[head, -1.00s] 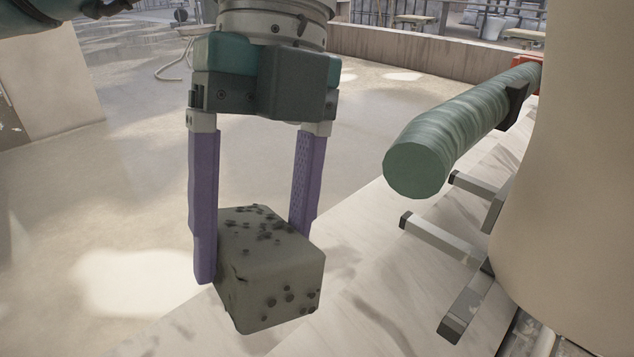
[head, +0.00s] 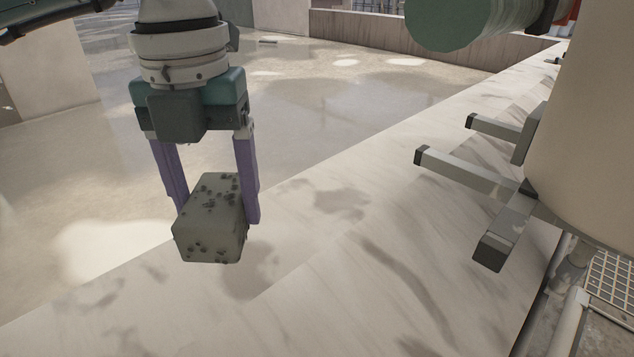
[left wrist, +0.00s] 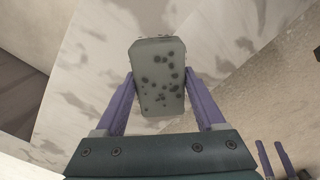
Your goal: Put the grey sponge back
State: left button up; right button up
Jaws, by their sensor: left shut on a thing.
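The grey sponge (head: 212,222), a block with dark pores, is between the purple fingers of my left gripper (head: 212,200). The gripper is shut on it, with one finger against each side. In the head view the sponge hangs near the edge of a pale streaked surface (head: 330,230), and I cannot tell whether it touches it. In the left wrist view the sponge (left wrist: 158,78) shows its pored face between both fingers. My right gripper does not show clearly in the head view.
Grey bars with dark end caps (head: 455,172) stick out at the right beside a large beige rounded body (head: 590,130). A green ribbed cylinder (head: 445,22) is at the top right. A metal grating (head: 608,275) lies at the lower right. The pale surface is clear in the middle.

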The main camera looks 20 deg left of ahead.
pick_arm(q)
notch_tip(320, 180, down, 9)
jog(key=b, duration=0.3)
jog(key=shift+b, duration=0.3)
jog(key=shift+f+b, duration=1.15)
jog(key=shift+f, duration=0.9)
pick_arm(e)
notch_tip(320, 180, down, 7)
pick_arm(q)
jog(key=shift+f, duration=0.1)
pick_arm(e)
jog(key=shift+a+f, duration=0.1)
pick_arm(q)
jog(key=o, duration=1.2)
jog(key=shift+c, duration=0.2)
notch_tip(320, 180, up, 12)
jog(key=p, duration=0.7)
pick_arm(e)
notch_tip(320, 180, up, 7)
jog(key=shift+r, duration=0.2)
